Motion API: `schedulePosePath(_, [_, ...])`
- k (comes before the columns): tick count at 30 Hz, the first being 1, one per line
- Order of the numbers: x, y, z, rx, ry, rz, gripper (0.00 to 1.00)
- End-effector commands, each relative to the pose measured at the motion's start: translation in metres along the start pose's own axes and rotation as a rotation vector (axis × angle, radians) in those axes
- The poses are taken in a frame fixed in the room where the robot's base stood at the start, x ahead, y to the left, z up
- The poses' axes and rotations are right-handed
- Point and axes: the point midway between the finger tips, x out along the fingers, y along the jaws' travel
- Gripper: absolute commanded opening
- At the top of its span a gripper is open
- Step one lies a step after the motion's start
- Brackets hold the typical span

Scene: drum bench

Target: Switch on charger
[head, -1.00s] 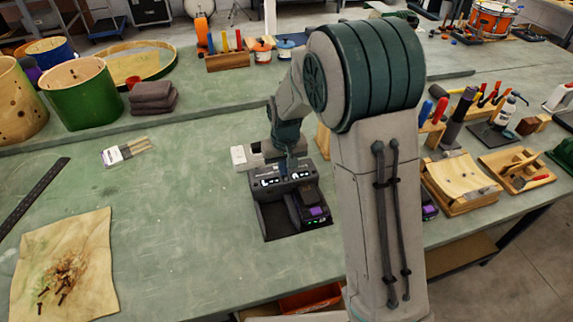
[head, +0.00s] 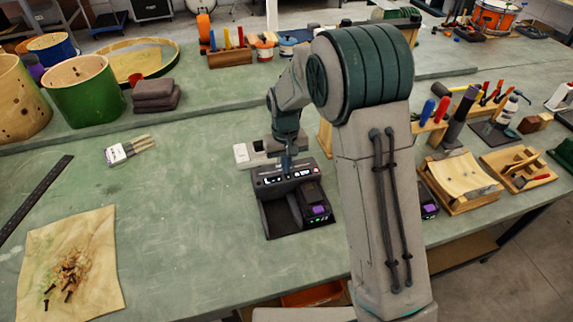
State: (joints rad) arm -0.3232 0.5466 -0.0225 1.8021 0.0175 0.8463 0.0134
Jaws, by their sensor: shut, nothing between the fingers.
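The charger (head: 268,189) is a black unit on the green bench, in the middle of the head view. Its raised back panel carries white lit marks. A black battery with a purple label (head: 318,210) sits in its right bay, with a small green light at its front; the left bay is empty. My gripper (head: 288,172) points down at the middle of the panel, shut and empty. Its tips hide part of the panel, and I cannot tell whether they touch it. I cannot make out the switch.
A white box (head: 241,154) lies just behind the charger. A second purple-labelled battery (head: 429,207) shows right of my arm. Brushes (head: 130,149), a stained cloth (head: 95,285) and a black ruler (head: 35,201) lie left. The bench between them is clear.

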Motion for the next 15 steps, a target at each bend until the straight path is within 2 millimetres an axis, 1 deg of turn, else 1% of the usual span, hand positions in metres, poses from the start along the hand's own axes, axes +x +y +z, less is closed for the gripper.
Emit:
schedulePosePath(1, [0.011, 0.0, 0.007, -0.004, -0.021, 0.001, 0.0])
schedulePosePath(9, [0.009, 0.0, 0.019, -0.002, -0.028, 0.0, 0.0])
schedulePosePath(15, [0.003, 0.001, 0.02, 0.0, -0.029, 0.0, 0.0])
